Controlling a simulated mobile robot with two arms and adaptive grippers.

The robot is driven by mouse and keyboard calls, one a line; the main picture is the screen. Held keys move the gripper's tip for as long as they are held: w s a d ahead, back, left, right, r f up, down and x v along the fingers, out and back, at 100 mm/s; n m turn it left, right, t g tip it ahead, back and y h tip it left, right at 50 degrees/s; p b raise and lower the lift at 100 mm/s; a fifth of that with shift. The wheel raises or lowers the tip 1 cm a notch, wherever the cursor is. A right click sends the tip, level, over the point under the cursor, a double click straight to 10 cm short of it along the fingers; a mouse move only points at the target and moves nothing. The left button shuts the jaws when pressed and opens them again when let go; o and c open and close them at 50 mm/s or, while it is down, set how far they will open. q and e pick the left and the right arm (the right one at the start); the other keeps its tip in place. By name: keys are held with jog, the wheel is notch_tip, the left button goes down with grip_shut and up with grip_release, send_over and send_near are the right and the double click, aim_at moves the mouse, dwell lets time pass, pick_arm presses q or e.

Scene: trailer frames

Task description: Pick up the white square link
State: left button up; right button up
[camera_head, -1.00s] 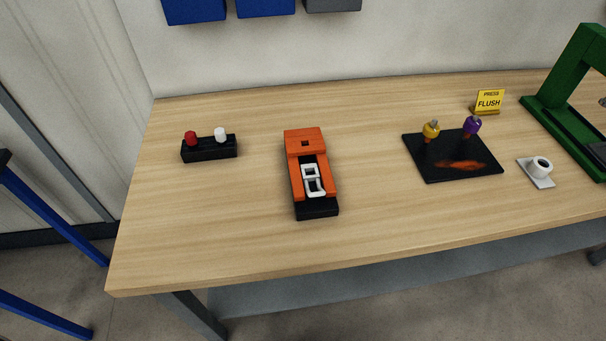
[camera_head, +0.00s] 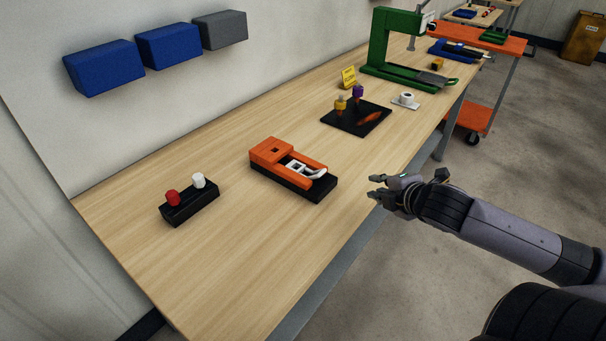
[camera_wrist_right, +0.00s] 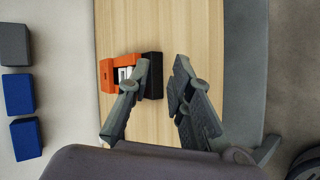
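The white square link (camera_head: 295,167) lies in the channel of an orange and black fixture (camera_head: 270,152) on the wooden bench. A second white piece, a curved one (camera_head: 314,174), lies beside it toward the fixture's black end. My right gripper (camera_head: 373,187) is open and empty, off the bench's front edge in the head view, to the right of the fixture. In the right wrist view its two fingers (camera_wrist_right: 161,75) are spread apart. The left finger partly covers the fixture and the white link (camera_wrist_right: 124,73) there. My left gripper is not in view.
A black block with red and white knobs (camera_head: 190,205) stands left of the fixture. A black mat with yellow and purple-topped pieces (camera_head: 345,127), a white cup (camera_head: 406,100) and a green press (camera_head: 384,50) stand farther back. Bare bench (camera_head: 245,245) lies in front.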

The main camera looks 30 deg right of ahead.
jog(key=a+r+n+y, duration=0.1)
jog(key=a+r+n, duration=0.25)
jog(key=a, duration=0.25)
jog(key=b, duration=0.4)
send_near(323, 173)
jog(key=shift+t+y, duration=0.3)
jog(key=x, duration=0.2)
jog(key=p+x, duration=0.1)
jog(key=x, duration=0.1)
jog(key=shift+d+f, duration=0.15)
jog(key=shift+d, duration=0.15)
jog(key=p+x, duration=0.1)
jog(key=x, duration=0.3)
jog(key=shift+w+f, duration=0.4)
jog(key=shift+w, duration=0.05)
jog(key=shift+s, duration=0.1)
jog(key=shift+c, duration=0.5)
